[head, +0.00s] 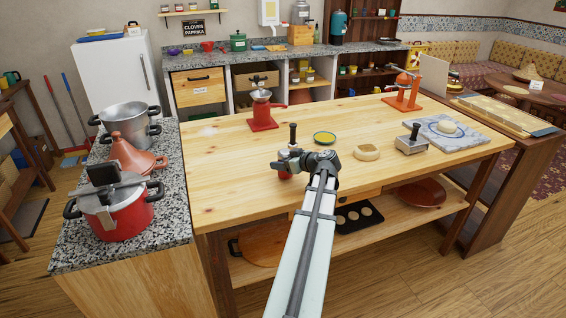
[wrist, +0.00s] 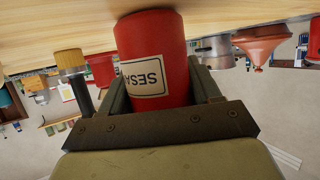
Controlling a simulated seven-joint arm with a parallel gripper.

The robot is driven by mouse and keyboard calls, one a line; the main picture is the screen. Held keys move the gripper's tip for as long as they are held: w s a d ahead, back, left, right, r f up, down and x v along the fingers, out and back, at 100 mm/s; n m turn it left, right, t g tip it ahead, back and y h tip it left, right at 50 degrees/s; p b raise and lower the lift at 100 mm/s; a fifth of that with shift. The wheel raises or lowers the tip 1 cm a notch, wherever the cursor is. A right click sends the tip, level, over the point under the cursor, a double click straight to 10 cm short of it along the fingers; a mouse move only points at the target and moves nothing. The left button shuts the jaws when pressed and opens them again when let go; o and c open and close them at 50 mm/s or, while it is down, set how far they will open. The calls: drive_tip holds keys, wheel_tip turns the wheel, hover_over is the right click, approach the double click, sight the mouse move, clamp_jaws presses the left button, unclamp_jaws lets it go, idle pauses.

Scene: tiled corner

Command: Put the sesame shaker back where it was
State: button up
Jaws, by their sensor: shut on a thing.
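The sesame shaker (wrist: 152,45) is a red cylinder with a white label reading "SESA", the rest cut off. In the wrist view, which is upside down, it stands between the two fingers of my gripper (wrist: 152,92). The gripper is shut on it. In the head view my gripper (head: 287,164) is low over the front middle of the wooden table (head: 225,180). Only a small red part of the shaker (head: 285,175) shows under it. I cannot tell whether its base touches the table.
A black-handled tool (head: 292,134) stands just behind my gripper. A yellow-filled bowl (head: 324,138), a pale round piece (head: 366,152) and a metal box-shaped tool (head: 411,144) lie to the right. A red grinder (head: 262,115) stands behind left. The table's left front is clear.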

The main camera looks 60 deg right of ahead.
drive_tip(key=o, duration=1.2)
drive_tip(key=shift+f, duration=0.1)
drive_tip(key=shift+s+r, duration=0.15)
drive_tip(key=shift+r, duration=0.05)
drive_tip(key=v, duration=1.1)
drive_tip(key=shift+s+a, duration=0.2)
drive_tip(key=shift+s, duration=0.1)
